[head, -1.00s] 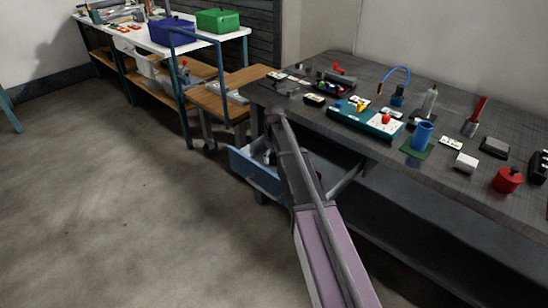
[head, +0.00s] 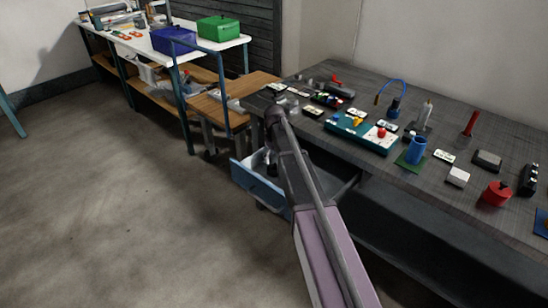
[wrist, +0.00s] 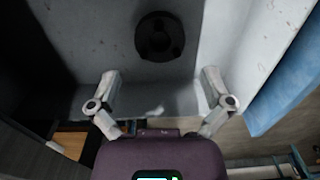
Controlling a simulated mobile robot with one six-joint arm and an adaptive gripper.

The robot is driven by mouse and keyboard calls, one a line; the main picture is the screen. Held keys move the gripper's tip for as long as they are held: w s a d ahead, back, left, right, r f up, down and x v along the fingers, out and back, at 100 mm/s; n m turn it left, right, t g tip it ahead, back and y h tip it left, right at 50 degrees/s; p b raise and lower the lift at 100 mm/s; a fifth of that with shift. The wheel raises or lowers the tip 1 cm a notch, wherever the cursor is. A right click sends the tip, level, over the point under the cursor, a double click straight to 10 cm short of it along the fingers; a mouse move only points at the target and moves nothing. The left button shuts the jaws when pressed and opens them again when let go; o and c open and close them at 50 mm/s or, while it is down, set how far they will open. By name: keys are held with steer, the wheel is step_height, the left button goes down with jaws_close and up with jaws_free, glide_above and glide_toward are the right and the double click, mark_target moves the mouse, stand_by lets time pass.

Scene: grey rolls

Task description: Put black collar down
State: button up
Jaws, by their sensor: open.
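The black collar (wrist: 159,37) is a dark round ring with a central hole. In the wrist view it lies on the pale grey floor of what looks like the open blue drawer (wrist: 283,92). My gripper (wrist: 161,75) is open, its two fingers spread wide and empty. The collar appears beyond the fingertips, centred between them and apart from both. My arm hides part of the drawer, and I cannot make out the collar there.
The workbench top holds a teal tray (head: 361,133), a blue cup (head: 416,149), a red pot (head: 495,194) and several small parts. A wooden low table (head: 235,95) and a white-topped bench with blue (head: 172,40) and green (head: 218,29) boxes stand behind. The floor at left is clear.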

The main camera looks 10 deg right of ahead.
step_height(320, 180, up, 6)
steer(key=p, duration=0.5)
steer(key=shift+r+p, duration=0.15)
steer(key=shift+p, duration=0.2)
stand_by(0.4)
steer(key=s+m, duration=0.7)
steer(key=s, duration=2.2)
steer(key=shift+a, duration=0.15)
